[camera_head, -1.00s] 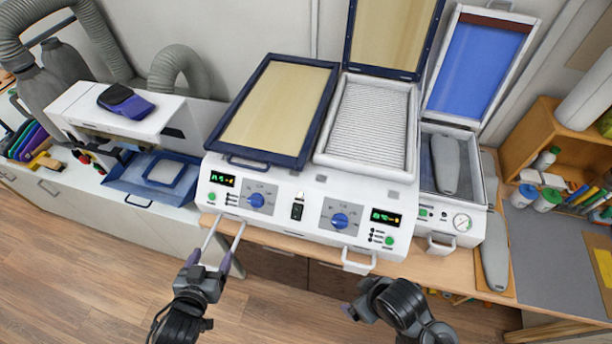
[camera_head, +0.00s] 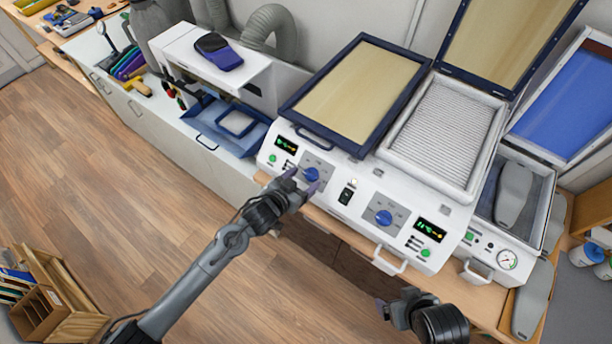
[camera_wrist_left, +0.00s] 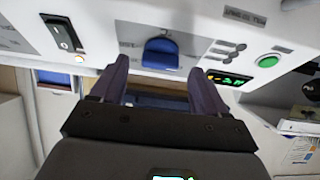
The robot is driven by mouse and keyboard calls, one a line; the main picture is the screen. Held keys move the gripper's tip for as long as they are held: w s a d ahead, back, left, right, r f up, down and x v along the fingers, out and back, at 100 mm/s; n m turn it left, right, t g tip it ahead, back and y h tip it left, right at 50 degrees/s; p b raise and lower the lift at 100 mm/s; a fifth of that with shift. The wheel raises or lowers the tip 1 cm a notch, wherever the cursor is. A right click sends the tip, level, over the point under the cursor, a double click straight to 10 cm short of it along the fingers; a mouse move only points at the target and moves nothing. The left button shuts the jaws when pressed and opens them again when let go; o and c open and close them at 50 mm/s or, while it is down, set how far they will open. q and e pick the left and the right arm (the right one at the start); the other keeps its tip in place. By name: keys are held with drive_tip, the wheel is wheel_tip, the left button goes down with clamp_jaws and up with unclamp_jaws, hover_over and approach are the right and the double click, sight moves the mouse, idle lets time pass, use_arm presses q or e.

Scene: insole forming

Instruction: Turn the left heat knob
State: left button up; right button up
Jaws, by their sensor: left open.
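The left heat knob (camera_head: 312,174) is a blue round knob on the white front panel of the heating machine. My left gripper (camera_head: 301,181) is open just in front of it. In the left wrist view the knob (camera_wrist_left: 161,50) shows between and just beyond the two purple fingertips (camera_wrist_left: 159,66). A gap shows on each side, and I see no contact. The right knob (camera_head: 384,217), also blue, sits farther right on the panel. My right gripper (camera_head: 392,310) is low at the bottom right, away from the panel; its fingers are mostly hidden.
A black rocker switch (camera_head: 346,194) sits between the knobs. A green button (camera_head: 273,158) and lit display (camera_head: 286,144) are left of the left knob. A white handle (camera_head: 389,262) projects from the machine front. Wooden floor (camera_head: 130,210) lies open at left.

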use_arm(q)
drive_tip(key=shift+x, duration=1)
drive_tip(key=c, duration=1.1)
drive_tip(key=shift+o, duration=0.2)
